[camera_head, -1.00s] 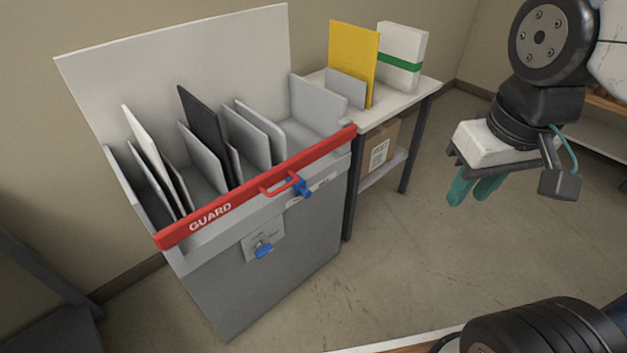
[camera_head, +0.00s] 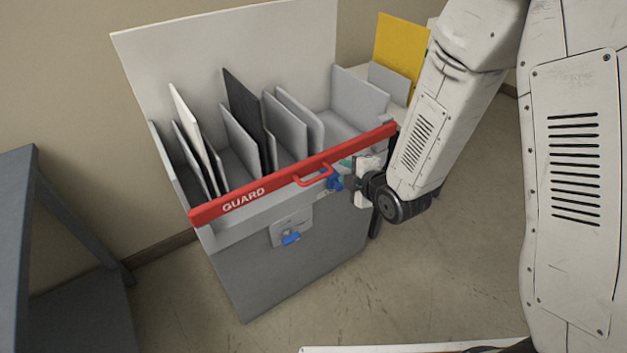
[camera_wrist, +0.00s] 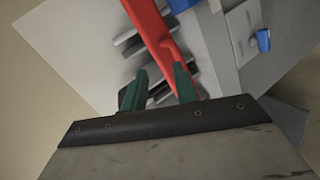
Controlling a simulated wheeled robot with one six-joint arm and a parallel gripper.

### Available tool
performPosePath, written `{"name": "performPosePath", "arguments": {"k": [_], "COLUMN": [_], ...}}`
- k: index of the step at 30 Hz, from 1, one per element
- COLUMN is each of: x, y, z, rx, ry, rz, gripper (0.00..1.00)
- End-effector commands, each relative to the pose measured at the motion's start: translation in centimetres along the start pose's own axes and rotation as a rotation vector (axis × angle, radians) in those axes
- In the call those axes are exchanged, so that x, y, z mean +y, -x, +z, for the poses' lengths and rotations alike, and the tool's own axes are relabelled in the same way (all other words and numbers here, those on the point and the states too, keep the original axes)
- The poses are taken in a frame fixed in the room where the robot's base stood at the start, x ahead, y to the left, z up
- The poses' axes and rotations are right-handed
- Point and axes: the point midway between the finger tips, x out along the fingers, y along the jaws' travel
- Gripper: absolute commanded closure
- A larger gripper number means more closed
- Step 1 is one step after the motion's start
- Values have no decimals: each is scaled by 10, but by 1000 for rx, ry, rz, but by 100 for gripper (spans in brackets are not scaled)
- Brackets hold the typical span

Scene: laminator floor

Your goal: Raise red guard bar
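The red guard bar (camera_head: 265,188), marked GUARD, lies across the front top edge of the grey bin (camera_head: 300,275). It has a red loop handle (camera_head: 314,178). In the wrist view the bar (camera_wrist: 150,22) runs down towards the right finger. My gripper (camera_head: 344,166) is at the bar's right half, just right of the handle. In the wrist view my gripper's (camera_wrist: 160,78) green fingers stand apart, with the right finger over the red handle area. Whether it touches is unclear. A blue latch (camera_head: 334,180) sits below the bar, partly hidden by my gripper.
A blue knob (camera_head: 290,238) on a plate is on the bin's front. White, black and grey upright sheets (camera_head: 245,105) stand in the bin behind the bar. A yellow panel (camera_head: 400,48) stands on the side table behind my arm. A grey frame (camera_head: 70,215) is at left.

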Motion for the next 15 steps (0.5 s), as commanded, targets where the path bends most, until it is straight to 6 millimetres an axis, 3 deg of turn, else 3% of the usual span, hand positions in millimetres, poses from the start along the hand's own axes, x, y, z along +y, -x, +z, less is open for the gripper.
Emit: {"name": "performPosePath", "arguments": {"k": [1,6,15], "x": [-17,-44,-53], "y": [-6,-13,-23], "z": [-8,-28,-40], "rx": [33,111,144], "ry": [51,197,269], "rz": [24,145,223], "gripper": [71,71,71]}}
